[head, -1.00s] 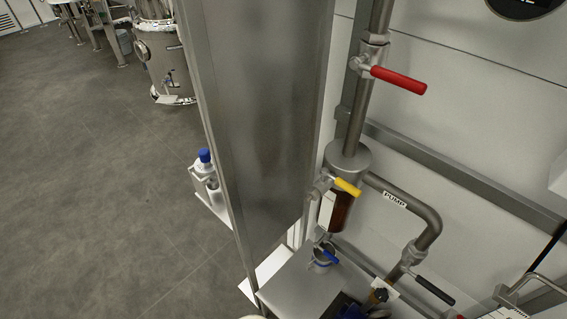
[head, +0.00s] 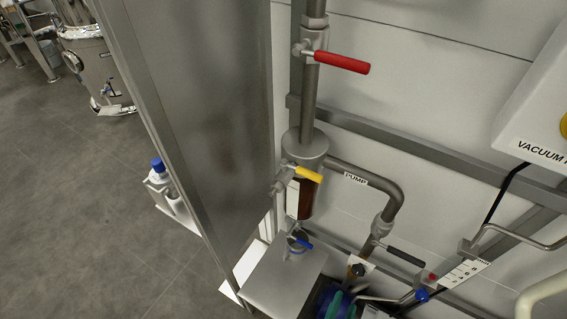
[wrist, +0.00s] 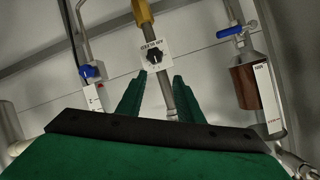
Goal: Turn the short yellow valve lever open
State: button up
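The short yellow lever (head: 309,174) sticks out to the right from a small valve at the left of a steel cylinder (head: 305,145) on the vertical pipe in the head view. It slopes slightly down to the right. I cannot make it out in the wrist view. My gripper's green fingers (wrist: 158,95) stand apart in the wrist view, with nothing held between them. In the head view green parts of my gripper show at the bottom edge, below and right of the yellow lever and well apart from it.
A red lever (head: 341,62) is above, a blue lever (head: 298,241) below, and a black lever (head: 406,257) at lower right. A dark amber vessel (head: 305,202) hangs under the cylinder. A tall steel panel (head: 195,110) stands left. A dial plate (wrist: 154,57) lies beyond my fingers.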

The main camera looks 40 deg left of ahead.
jog(key=w+a+r+n+g+y, duration=0.1)
jog(key=w+a+r+n+y, duration=0.1)
jog(key=w+a+r+y, duration=0.4)
jog(key=n+g+y, duration=0.8)
jog(key=n+g, duration=0.8)
jog(key=n, duration=0.3)
send_near(297, 169)
jog(key=w+x, duration=0.1)
jog(key=x, duration=1.2)
jog(key=shift+s+a+f, duration=0.2)
jog(key=shift+s+f, duration=0.05)
jog(key=shift+f, duration=0.1)
grip_shut()
